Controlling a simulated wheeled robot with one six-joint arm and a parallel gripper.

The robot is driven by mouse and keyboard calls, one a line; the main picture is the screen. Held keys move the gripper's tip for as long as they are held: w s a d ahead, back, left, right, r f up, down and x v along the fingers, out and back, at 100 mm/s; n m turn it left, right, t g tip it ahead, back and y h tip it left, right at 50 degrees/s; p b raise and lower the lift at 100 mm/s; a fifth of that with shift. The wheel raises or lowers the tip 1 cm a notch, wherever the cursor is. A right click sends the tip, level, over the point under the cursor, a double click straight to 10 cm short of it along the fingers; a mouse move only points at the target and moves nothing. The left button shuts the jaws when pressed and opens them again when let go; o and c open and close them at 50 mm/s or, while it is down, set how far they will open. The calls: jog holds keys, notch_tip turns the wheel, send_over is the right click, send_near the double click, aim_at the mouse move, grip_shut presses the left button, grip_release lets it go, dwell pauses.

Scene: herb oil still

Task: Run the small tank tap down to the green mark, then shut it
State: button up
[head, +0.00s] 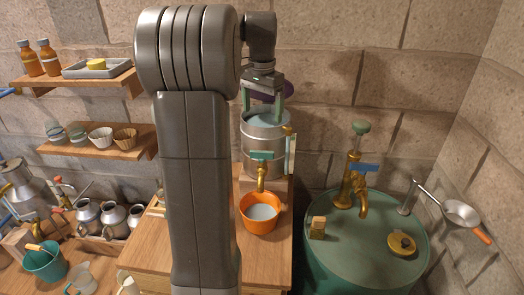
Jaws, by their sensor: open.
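The small tank (252,158) is a grey metal cylinder standing upright, its open top showing pale liquid. A brass tap (262,177) with a flat teal handle (262,155) is on its front; the handle lies crosswise. A pale upright gauge (290,152) is on its right side; I cannot make out a green mark. An orange bucket (259,223) stands under the tap with pale liquid in it. My gripper (263,112) points down at the tank's top, its fingers apart and empty, above the tap handle. I cannot tell whether liquid runs from the spout.
A green drum (330,262) stands at the right with a brass pump (352,170), a sponge-like block and a brass lid on top. Shelves (100,146) and metal jugs (88,214) are at the left. My arm hides the middle.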

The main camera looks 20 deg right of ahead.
aim_at(262, 151)
notch_tip(262, 151, down, 14)
jog(key=n, duration=0.6)
dwell(0.5)
jog(key=shift+n, duration=0.3)
jog(key=c, duration=1)
